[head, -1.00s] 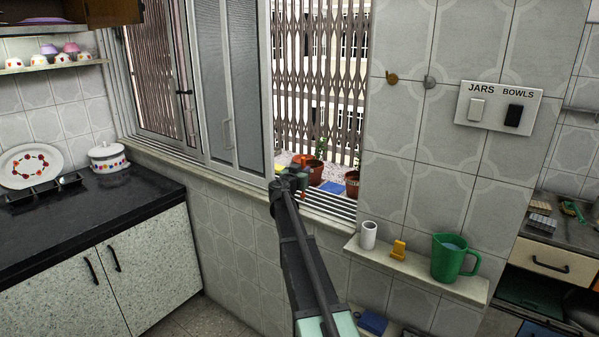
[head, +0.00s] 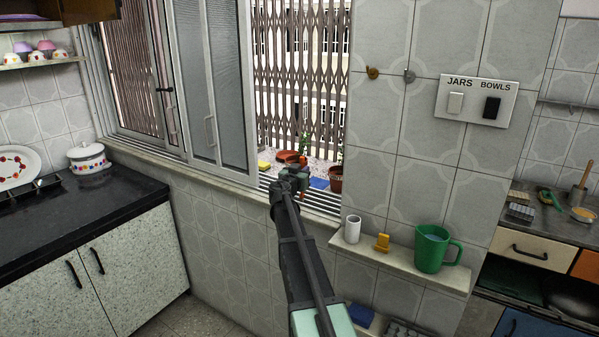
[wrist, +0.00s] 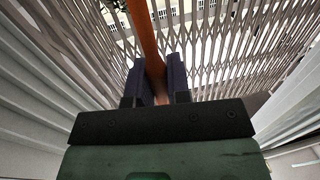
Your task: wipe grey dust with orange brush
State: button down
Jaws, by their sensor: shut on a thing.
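My gripper (head: 292,180) is at the open part of the window, above the sill rails. In the wrist view my gripper (wrist: 158,82) is shut on an orange handle (wrist: 146,36), which fits the orange brush. The handle stands between the dark jaws and runs up out of the picture. The brush head is not in that view. In the head view my arm and gripper hide much of the brush. I cannot make out the grey dust clearly; the pale ledge beyond the rails is small and partly covered.
Plant pots (head: 336,174), a blue item (head: 319,183) and a yellow item (head: 264,166) stand on the ledge before the lattice. The sliding pane (head: 225,115) is on the left. A low shelf on the right holds a white cup (head: 352,229), a yellow item (head: 382,243) and a green jug (head: 432,250).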

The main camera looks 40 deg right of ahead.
aim_at(302, 157)
jog(key=shift+r, duration=0.1)
notch_tip(302, 157, up, 9)
jog(key=p, duration=0.9)
jog(key=shift+f, duration=0.2)
dwell(0.6)
